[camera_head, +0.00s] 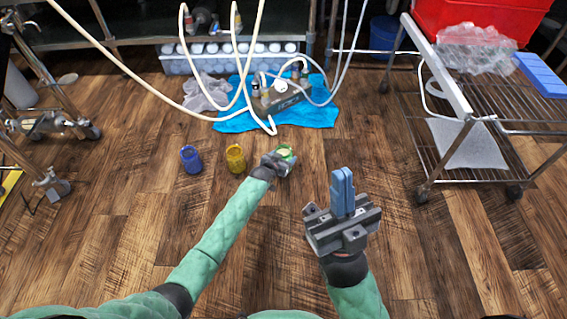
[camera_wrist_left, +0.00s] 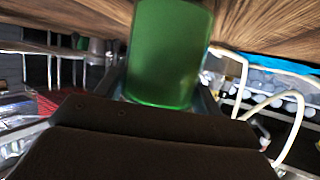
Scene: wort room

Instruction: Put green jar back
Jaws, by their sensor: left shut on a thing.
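The green jar (camera_head: 286,151) is at the end of my left arm, to the right of the other jars. My left gripper (camera_head: 279,160) is shut on it. In the left wrist view the green jar (camera_wrist_left: 168,52) fills the upper middle, between the fingers. Whether it touches the floor cannot be told. A yellow jar (camera_head: 235,158) and a blue jar (camera_head: 191,159) stand on the wooden floor to the left. My right gripper (camera_head: 342,192) is empty at centre right, its blue fingers together and pointing away from me.
Behind the jars a blue cloth (camera_head: 318,115) lies under a pump-like device (camera_head: 283,97) with white hoses (camera_head: 185,35). A wire rack cart (camera_head: 480,170) with a red crate (camera_head: 470,18) stands at right. A metal frame (camera_head: 45,125) stands at left. The floor between is clear.

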